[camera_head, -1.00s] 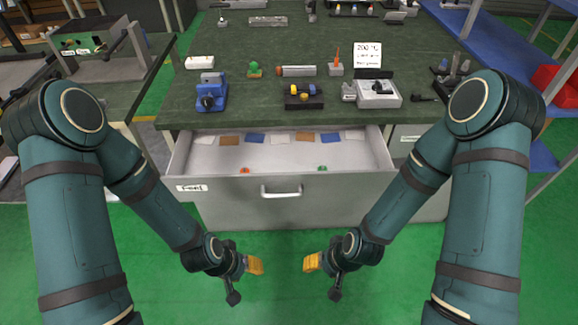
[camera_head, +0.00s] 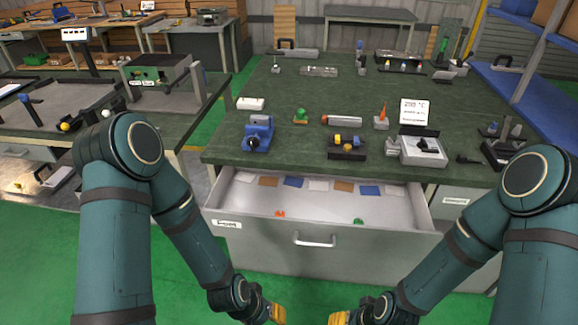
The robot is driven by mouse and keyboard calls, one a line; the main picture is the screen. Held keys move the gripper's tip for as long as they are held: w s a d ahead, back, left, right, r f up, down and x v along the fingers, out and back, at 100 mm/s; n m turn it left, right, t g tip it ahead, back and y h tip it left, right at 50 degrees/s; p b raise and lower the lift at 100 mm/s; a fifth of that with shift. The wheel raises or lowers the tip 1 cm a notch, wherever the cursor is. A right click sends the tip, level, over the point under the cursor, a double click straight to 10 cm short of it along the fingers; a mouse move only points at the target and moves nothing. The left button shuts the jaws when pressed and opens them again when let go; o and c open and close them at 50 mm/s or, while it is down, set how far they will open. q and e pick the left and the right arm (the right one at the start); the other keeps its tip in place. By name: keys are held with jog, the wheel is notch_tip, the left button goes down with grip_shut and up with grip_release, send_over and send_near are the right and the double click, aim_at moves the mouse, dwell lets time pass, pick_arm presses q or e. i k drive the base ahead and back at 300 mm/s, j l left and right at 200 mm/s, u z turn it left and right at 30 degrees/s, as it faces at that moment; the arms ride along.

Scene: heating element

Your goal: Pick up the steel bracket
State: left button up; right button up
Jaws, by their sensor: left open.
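I cannot tell for sure which item is the steel bracket. A small grey metal piece (camera_head: 392,147) stands on the green bench top, against the left side of a light grey device, and a flat grey metal plate (camera_head: 318,71) lies farther back. My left gripper (camera_head: 279,314) shows its orange fingertips at the bottom edge, in front of the open drawer and away from both pieces. It is open and looks empty. My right gripper (camera_head: 339,318) is cut off by the bottom edge; its opening is hidden.
The grey drawer (camera_head: 250,240) stands open with coloured cards, an orange piece and a green piece inside. A blue vise (camera_head: 258,134), black block (camera_head: 347,153) and grey device (camera_head: 423,150) with a sign stand near the bench's front. A second workbench (camera_head: 140,160) is at left.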

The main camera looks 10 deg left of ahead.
aim_at(258, 120)
jog(key=j+z, duration=0.2)
jog(key=z, duration=0.2)
jog(key=j+z, duration=0.25)
jog(key=z, duration=0.15)
jog(key=k+j+z, duration=0.1)
jog(key=j+z, duration=0.25)
jog(key=j, duration=0.6)
